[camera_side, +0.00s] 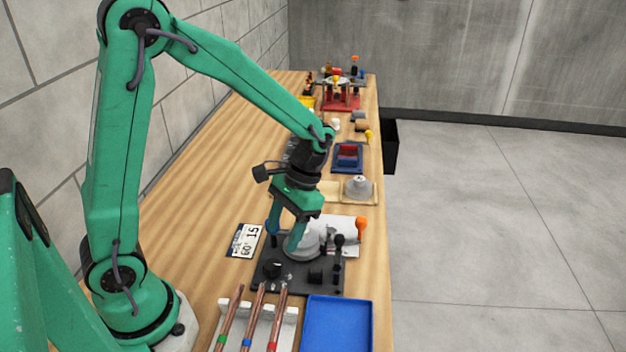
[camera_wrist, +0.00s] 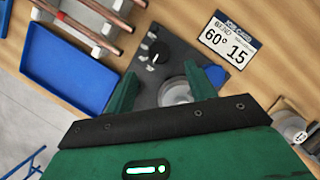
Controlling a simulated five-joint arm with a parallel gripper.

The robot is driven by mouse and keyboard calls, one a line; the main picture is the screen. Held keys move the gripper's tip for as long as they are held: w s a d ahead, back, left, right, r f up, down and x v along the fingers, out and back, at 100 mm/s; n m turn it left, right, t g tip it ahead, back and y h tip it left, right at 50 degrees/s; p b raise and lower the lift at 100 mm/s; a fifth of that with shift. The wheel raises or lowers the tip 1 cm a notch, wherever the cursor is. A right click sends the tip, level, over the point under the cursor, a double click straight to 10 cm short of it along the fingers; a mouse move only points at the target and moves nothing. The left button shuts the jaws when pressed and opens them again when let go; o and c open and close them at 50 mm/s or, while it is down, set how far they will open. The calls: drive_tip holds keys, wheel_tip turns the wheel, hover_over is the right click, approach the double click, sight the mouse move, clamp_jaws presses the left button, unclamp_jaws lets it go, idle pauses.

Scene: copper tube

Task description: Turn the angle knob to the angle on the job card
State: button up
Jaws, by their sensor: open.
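The job card (camera_side: 245,241) lies flat on the table left of the bender; in the wrist view the card (camera_wrist: 229,40) reads "BEND 60° 15". The angle knob appears to be the black knob (camera_wrist: 155,49) with a light mark, on the dark bender plate (camera_wrist: 150,80). In the side view the knob (camera_side: 272,267) sits at the plate's near left. My gripper (camera_side: 281,240) is open over the plate, behind the knob. In the wrist view my gripper (camera_wrist: 160,82) has its fingers on either side of a grey round part (camera_wrist: 175,92), with the knob beyond the fingertips. Contact cannot be told.
Copper tubes (camera_side: 255,315) with coloured bands lie on a white rack at the front. A blue tray (camera_side: 336,325) is right of them. Table is bare left of the card.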

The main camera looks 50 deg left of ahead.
sight(272, 264)
drive_tip(key=shift+x, duration=3.7)
drive_tip(key=shift+c, duration=0.2)
drive_tip(key=c, duration=0.9)
